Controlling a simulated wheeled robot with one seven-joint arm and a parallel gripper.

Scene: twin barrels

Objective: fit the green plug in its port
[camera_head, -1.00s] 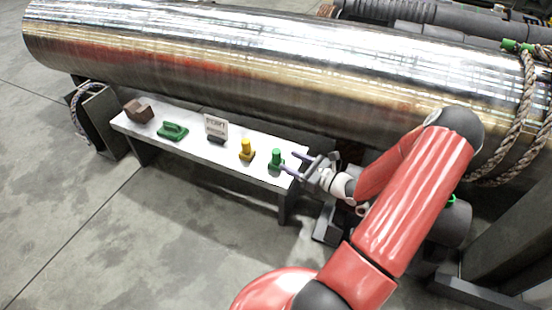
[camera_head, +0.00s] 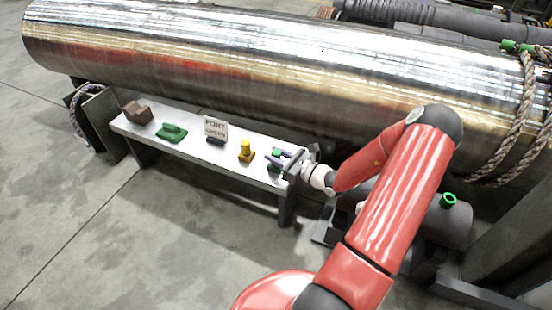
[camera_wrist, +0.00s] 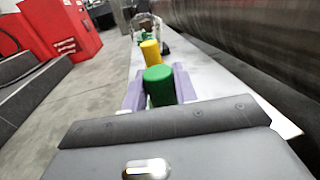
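The green plug (camera_head: 276,154) stands upright near the right end of the white bench. In the wrist view the plug (camera_wrist: 159,88) is between my gripper's two purple fingers. My gripper (camera_head: 284,158) reaches in from the right, fingers level, one on each side of the plug. It looks open, though any contact with the plug is hard to see. The plug's base is mostly hidden by the fingers. A green ring (camera_head: 449,200), which looks like the port, sits on top of a dark barrel at the right, partly behind my arm.
A large metal pipe (camera_head: 250,70) runs close behind. The floor in front is clear.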

